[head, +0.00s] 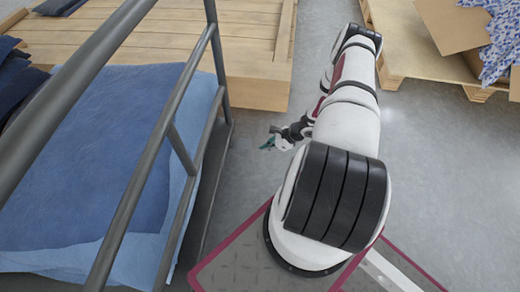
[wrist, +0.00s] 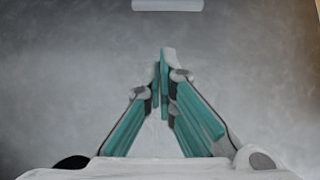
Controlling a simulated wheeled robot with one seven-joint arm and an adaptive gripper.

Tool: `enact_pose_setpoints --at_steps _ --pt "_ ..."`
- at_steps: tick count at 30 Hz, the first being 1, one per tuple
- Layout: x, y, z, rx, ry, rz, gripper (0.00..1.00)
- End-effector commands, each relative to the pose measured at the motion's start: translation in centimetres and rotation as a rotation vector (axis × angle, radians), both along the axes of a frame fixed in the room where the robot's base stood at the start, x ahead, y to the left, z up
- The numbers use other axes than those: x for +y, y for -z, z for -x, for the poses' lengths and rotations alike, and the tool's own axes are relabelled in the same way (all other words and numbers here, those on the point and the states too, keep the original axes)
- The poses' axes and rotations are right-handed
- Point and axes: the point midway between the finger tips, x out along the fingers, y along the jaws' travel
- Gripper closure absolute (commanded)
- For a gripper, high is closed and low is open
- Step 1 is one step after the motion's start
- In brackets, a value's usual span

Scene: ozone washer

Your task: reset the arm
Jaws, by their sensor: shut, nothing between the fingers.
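My gripper (wrist: 164,62) is shut in the wrist view, its two teal-padded fingers meeting at the tips with nothing between them. In the head view my gripper (head: 268,141) shows small beside my white arm, above the grey floor. It is to the right of the metal cart rail. Part of the gripper is hidden behind my arm in the head view.
A metal-railed cart (head: 213,100) with blue fabric (head: 90,150) stands at the left, close to my gripper. A wooden pallet (head: 255,75) lies behind. Another pallet (head: 410,55) with a cardboard box (head: 450,22) and patterned cloth (head: 503,40) is at upper right. Floor at right is clear.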

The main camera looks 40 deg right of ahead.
Motion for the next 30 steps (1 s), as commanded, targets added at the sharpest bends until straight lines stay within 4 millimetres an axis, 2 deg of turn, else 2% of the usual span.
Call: enact_pose_setpoints --at_steps 3,9,23,26,29,30 --pt "-1.0 -2.1 1.0 -0.001 0.002 0.001 1.00" --pt "-1.9 -4.0 2.3 0.000 0.002 0.001 1.00" --pt "-2.2 -5.1 2.4 -0.005 -0.013 0.006 1.00" --pt "-2.5 -7.3 1.1 -0.029 -0.068 0.029 1.00" --pt "-2.4 -11.4 -1.0 -0.071 -0.170 0.069 1.00" --pt "-2.2 -13.4 -2.0 -0.091 -0.222 0.084 1.00"
